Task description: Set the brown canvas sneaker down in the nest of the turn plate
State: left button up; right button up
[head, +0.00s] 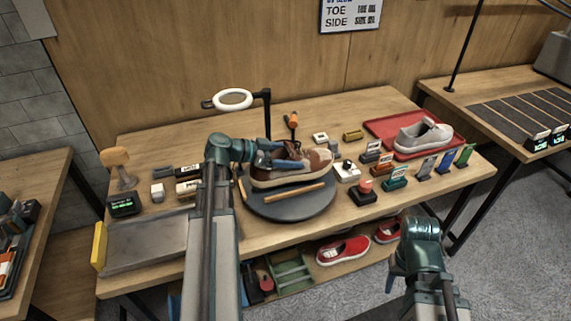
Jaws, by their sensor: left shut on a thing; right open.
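The brown canvas sneaker (318,163) is at the turn plate (303,210), a dark round disc in the middle of the table. The sneaker has a pale sole and its toe points right. My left gripper (290,162) reaches in from the left and is shut on the sneaker's upper. I cannot tell whether the sole touches the plate. My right gripper (396,283) is open and empty, in front of the table at lower right.
A ring lamp (233,98) stands behind the plate. A red tray (378,128) with a grey sneaker (424,136) is at the back right. Several small labelled stands and a red-topped block (363,190) lie right of the plate. A metal tray (150,241) is at the left.

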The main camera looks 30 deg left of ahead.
pick_arm(q)
jog(key=shift+a, duration=0.35)
jog(key=f+b, duration=0.3)
jog(key=shift+s+a+f+b, duration=0.1)
jog(key=shift+a+f+b, duration=0.15)
jog(key=shift+f+b, duration=0.05)
jog(key=shift+f, duration=0.2)
jog(key=o, duration=1.4)
jog(key=shift+r, duration=0.25)
jog(key=p+v, duration=0.4)
jog(key=v, duration=0.7)
jog(key=shift+s+a+r, duration=0.15)
jog(key=shift+r, duration=0.05)
jog(key=shift+s+a+p, duration=0.15)
jog(key=shift+p, duration=0.15)
